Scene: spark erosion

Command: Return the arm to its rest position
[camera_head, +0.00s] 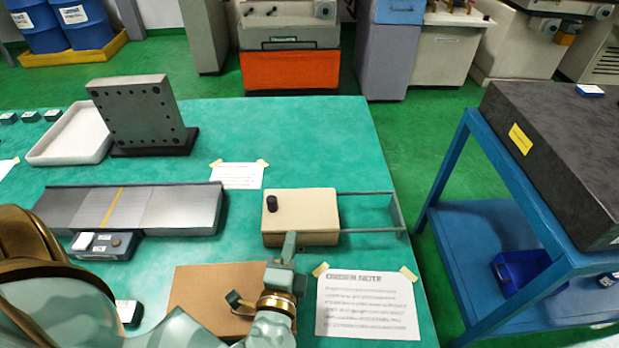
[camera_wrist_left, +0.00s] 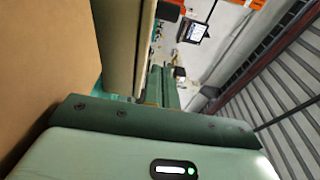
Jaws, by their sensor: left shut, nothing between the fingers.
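My left arm comes in from the lower left of the head view, and my left gripper (camera_head: 287,252) is shut and empty. It points away from me at the front edge of a cream box (camera_head: 312,222) with a black knob. I cannot tell whether it touches the box. In the left wrist view the green fingers (camera_wrist_left: 161,85) are together, with the side of the cream box (camera_wrist_left: 124,45) just to their left. A brown board (camera_head: 200,290) lies on the table, partly hidden behind my wrist. My right gripper is not in view.
An order note (camera_head: 367,305) lies right of the gripper. A metal frame (camera_head: 372,194) extends right from the cream box. A grey magnetic-looking plate (camera_head: 180,208), an upright drilled block (camera_head: 140,112) and a white tray (camera_head: 72,135) stand left. A blue stand (camera_head: 535,205) is beyond the table's right edge.

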